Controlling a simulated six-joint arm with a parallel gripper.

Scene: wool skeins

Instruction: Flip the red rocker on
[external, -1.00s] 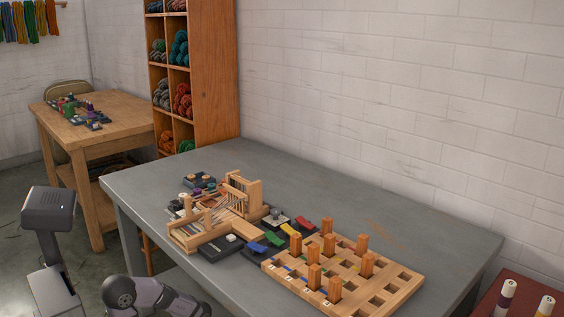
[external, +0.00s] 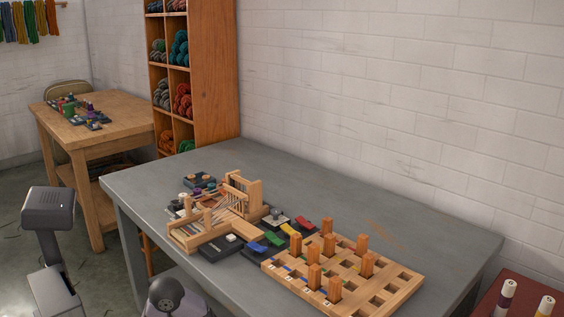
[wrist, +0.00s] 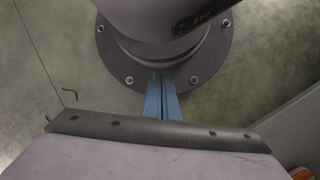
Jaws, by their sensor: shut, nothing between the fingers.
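The red rocker (external: 305,224) is a small red paddle on a dark base, on the grey table behind the wooden peg board in the external view. It looks tilted, but its on or off state is too small to tell. Green (external: 288,229), yellow (external: 295,241) and blue (external: 273,239) paddles lie beside it in the same cluster. My gripper (wrist: 161,80) shows in the wrist view as two blue fingers, shut together and empty, over my round base and the floor. It is far from the red rocker, and the external view does not show its fingers.
A wooden board (external: 397,293) with square holes and upright pegs stands right of the paddles. A small wooden loom (external: 243,190) stands to their left. The table's (external: 400,200) back strip is clear. A grey post with a box head (external: 48,207) stands at left.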

